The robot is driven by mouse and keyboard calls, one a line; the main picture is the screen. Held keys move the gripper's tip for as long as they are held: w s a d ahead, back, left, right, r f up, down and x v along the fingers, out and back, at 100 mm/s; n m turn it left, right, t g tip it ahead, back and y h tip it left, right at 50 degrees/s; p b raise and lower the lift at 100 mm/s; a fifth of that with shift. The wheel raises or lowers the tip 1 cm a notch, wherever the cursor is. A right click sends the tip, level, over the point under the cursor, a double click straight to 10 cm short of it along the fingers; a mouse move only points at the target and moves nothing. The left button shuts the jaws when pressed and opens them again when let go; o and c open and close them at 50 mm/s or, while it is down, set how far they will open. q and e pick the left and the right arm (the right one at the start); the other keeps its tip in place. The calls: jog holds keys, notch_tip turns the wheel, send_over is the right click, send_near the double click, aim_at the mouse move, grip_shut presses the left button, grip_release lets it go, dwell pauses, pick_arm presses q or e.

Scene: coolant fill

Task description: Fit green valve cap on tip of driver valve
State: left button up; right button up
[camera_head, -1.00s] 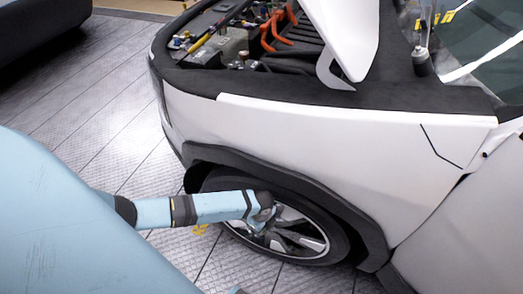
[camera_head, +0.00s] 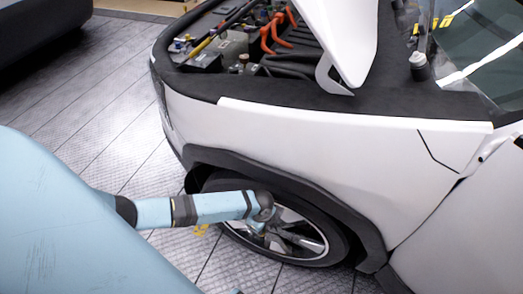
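My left arm reaches in from the left, across the front wheel (camera_head: 338,240) of the white car. The dark wrist end of my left gripper (camera_head: 262,217) is in front of the upper left part of the silver rim (camera_head: 300,240). The fingers are too small and too hidden against the spokes to tell whether they are open or shut, or whether they touch the rim. I cannot make out the green valve cap or the valve tip. My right gripper is not in view.
The white fender (camera_head: 310,135) and black wheel arch (camera_head: 300,183) overhang the wheel. The hood is raised over the engine bay (camera_head: 235,45). A small bottle (camera_head: 418,66) stands on the black ledge near the windshield. The tiled floor (camera_head: 105,110) to the left is clear.

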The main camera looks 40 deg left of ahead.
pick_arm(q)
jog(key=shift+p, duration=0.6)
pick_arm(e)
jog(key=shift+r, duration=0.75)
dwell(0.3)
pick_arm(q)
jog(key=shift+f+b, duration=0.8)
jog(key=shift+f, duration=0.3)
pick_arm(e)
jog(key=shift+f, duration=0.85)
pick_arm(q)
jog(key=o, duration=1)
jog(key=shift+c, duration=0.2)
jog(key=shift+r, duration=0.5)
notch_tip(320, 180, up, 13)
jog(key=p, duration=0.2)
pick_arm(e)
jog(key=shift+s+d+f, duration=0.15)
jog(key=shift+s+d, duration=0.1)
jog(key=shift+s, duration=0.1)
